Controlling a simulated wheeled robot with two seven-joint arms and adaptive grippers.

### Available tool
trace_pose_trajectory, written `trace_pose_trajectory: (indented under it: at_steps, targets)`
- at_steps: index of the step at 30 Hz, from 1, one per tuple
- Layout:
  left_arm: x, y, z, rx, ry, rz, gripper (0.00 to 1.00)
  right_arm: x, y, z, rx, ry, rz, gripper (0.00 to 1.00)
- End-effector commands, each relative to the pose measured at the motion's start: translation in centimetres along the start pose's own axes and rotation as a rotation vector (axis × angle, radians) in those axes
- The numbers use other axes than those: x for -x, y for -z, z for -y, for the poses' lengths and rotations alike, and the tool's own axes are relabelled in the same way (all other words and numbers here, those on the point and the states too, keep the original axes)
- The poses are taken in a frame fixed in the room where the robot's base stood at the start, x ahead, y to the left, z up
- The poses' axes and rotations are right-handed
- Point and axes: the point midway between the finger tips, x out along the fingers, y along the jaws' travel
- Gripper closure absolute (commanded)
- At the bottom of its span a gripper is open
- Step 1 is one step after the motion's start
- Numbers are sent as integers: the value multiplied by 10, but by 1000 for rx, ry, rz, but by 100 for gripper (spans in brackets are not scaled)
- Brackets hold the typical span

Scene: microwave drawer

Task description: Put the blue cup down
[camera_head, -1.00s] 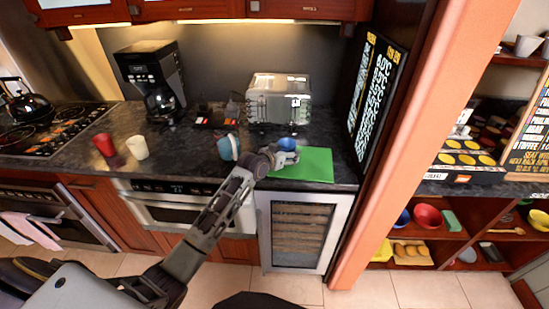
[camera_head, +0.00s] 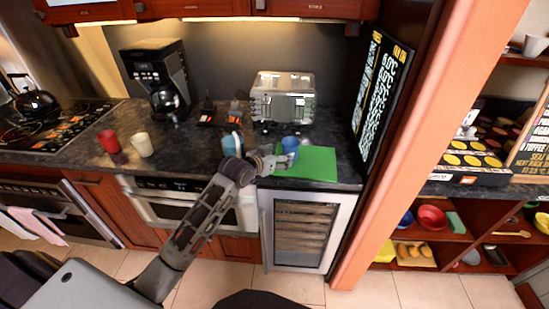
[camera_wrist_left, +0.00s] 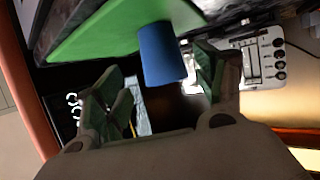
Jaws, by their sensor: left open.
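The blue cup (camera_head: 290,146) stands upright at the left part of the green mat (camera_head: 312,165) on the dark counter. My left gripper (camera_head: 280,162) is open, just to the left and in front of the cup. In the left wrist view the blue cup (camera_wrist_left: 162,55) shows beyond the spread fingers of my left gripper (camera_wrist_left: 160,88), with its base against the green mat (camera_wrist_left: 105,32). I cannot tell whether a finger still touches it. My right gripper is not in view.
A light-blue cup (camera_head: 230,146) stands left of the mat, partly behind my arm. The toaster (camera_head: 283,98) is behind the mat. Red (camera_head: 108,142) and cream (camera_head: 142,145) cups and a coffee maker (camera_head: 157,78) are farther left. The mat's right part is clear.

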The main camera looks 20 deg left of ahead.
Motion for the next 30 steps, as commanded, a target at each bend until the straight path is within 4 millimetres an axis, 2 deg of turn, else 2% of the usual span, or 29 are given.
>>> trace_pose_trajectory:
  at_steps: [10,30]
  targets:
    - [23,0,0,0,1,1,29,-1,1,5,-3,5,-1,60]
    - [24,0,0,0,0,0,29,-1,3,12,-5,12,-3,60]
